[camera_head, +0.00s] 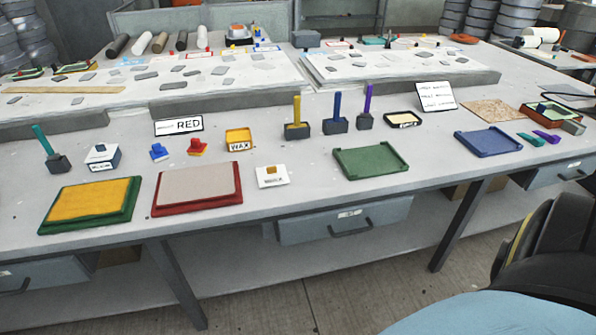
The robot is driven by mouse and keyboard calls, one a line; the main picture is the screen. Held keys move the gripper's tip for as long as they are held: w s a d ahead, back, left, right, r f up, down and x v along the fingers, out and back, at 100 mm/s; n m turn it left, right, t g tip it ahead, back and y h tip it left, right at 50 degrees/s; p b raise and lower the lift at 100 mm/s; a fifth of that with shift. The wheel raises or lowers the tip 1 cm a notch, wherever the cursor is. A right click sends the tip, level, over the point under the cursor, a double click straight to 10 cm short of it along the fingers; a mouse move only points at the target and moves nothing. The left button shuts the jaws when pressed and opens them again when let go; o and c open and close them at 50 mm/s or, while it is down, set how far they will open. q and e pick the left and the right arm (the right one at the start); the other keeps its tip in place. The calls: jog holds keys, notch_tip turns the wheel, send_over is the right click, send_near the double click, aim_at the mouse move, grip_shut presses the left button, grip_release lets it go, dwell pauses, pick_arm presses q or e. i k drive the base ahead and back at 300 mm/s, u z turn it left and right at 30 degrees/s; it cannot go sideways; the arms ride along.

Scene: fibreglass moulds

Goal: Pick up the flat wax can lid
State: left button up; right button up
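An open yellow box labelled WAX (239,139) stands in the middle-left of the grey workbench. In front of it and a little right, a flat white square piece with a small tan knob (271,176) lies near the bench's front edge. It looks like a lid; the writing on its front is too small to read. It lies apart from the box, with bare bench around it. Neither of my grippers shows in this view.
A red-framed tray (198,188) lies left of the white piece and a green tray (370,161) lies right. Upright handled blocks, including a yellow one (297,118), stand behind. A sign reading RED (179,126) stands behind left. A drawer (340,221) hangs under the front edge.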

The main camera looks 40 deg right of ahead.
aim_at(277, 174)
jog(key=z, duration=0.4)
jog(key=i, duration=1)
